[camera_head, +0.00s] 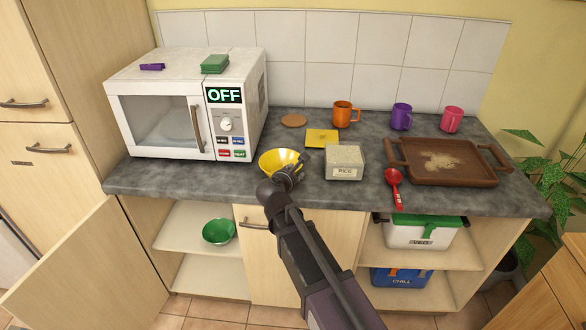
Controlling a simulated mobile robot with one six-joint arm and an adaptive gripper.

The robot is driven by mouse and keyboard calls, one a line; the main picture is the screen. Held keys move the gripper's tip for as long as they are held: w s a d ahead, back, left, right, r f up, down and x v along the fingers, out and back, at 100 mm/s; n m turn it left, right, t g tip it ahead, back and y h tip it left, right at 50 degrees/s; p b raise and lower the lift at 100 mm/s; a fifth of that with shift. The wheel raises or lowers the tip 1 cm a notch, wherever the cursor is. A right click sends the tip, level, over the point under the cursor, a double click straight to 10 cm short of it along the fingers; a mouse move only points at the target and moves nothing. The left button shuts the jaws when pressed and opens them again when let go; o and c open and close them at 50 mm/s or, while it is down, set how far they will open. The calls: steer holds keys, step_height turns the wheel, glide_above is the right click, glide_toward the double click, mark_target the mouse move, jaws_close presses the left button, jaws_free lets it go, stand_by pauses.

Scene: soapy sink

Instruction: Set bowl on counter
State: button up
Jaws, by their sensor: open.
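A yellow bowl (272,158) is at the front part of the grey counter (190,178), right of the microwave, and looks upright. My gripper (292,168) is open at the bowl's right front rim; the fingers overlap the rim in the view, and I cannot tell whether they touch it. My arm hides part of the counter's front edge. A green bowl (219,232) sits on the upper shelf of the open cabinet below the counter.
A white microwave (160,120) reading OFF stands left. A rice container (344,162), yellow square (322,138), orange mug (343,112), red scoop (394,178) and brown tray (446,176) stand right. An open cabinet door (95,265) juts out at lower left.

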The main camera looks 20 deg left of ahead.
steer(key=p+v, duration=0.3)
steer(key=v, duration=0.6)
steer(key=shift+s, duration=0.35)
steer(key=shift+w+a+r, duration=0.1)
stand_by(0.3)
steer(key=w+d+f+m+g+h, duration=0.1)
steer(key=d+f+m+g+h, duration=0.2)
steer(key=d+m, duration=0.6)
steer(key=w+d+f+m+g+h, duration=0.1)
steer(key=w+d+f+m+g, duration=0.25)
steer(key=d, duration=1.05)
steer(key=s+d+f+m+g+y, duration=0.2)
steer(key=s+d+m, duration=0.3)
steer(key=d+m, duration=0.3)
steer(key=s+d+f+m+g+y, duration=0.2)
steer(key=s+d+m+g, duration=0.3)
steer(key=d+m, duration=0.4)
steer(key=shift+s+d+f, duration=0.35)
steer(key=shift+d+f, duration=0.2)
steer(key=shift+f, duration=0.2)
